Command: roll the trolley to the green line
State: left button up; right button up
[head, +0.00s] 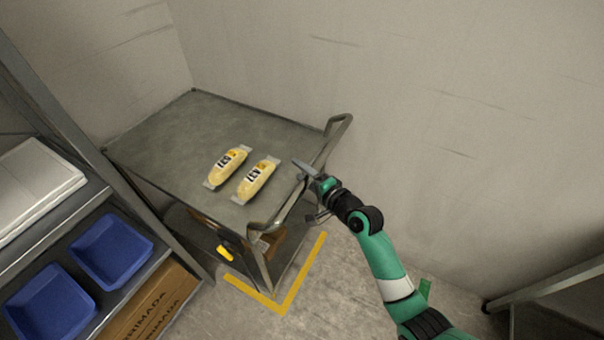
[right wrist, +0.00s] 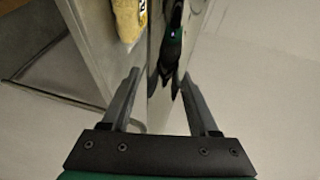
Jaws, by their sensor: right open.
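The grey metal trolley (head: 160,122) stands near the back wall with its tube push handle (head: 338,133) on the right side. My right gripper (head: 311,190) is open at the middle of the handle, with a finger on each side of it. In the right wrist view the handle (right wrist: 166,100) runs between the two open fingers (right wrist: 160,88), with a gap visible. A small green patch (head: 425,290) shows on the floor beside my right arm; I cannot tell whether it is the green line. My left gripper is not in view.
Two yellow packs, one left (head: 226,166) and one right (head: 256,179), lie on the trolley top. A yellow corner marking (head: 283,303) is on the floor. A shelf with blue trays (head: 110,248) stands at left. A metal frame (head: 545,284) is at right; floor between is clear.

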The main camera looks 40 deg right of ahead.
grip_shut()
dwell(1.3)
